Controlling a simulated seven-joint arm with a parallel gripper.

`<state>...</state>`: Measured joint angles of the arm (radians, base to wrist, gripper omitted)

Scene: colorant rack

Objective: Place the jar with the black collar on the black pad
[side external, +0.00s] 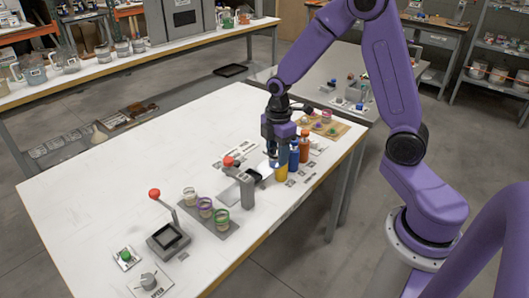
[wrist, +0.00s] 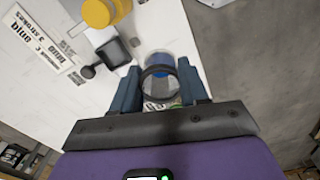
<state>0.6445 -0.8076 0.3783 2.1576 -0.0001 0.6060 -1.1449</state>
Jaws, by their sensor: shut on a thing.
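My gripper (side external: 277,150) is low over the right part of the white table, beside the coloured bottles. In the wrist view its two fingers (wrist: 158,88) are shut around a clear jar with a black collar (wrist: 160,71). The collar shows as a dark ring, and blue shows through or behind the jar. In the side view the jar is mostly hidden by the gripper and bottles. A dark square surface (side external: 170,238) sits at the foot of the left red-knobbed lever. Another dark square piece (side external: 256,174) is beside the grey lever stand. I cannot tell which is the black pad.
Yellow (side external: 281,173), blue (side external: 294,157) and orange (side external: 305,146) bottles stand close to my gripper. A grey lever stand (side external: 245,188) is left of them. Several collared jars (side external: 205,207) stand on a grey strip.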

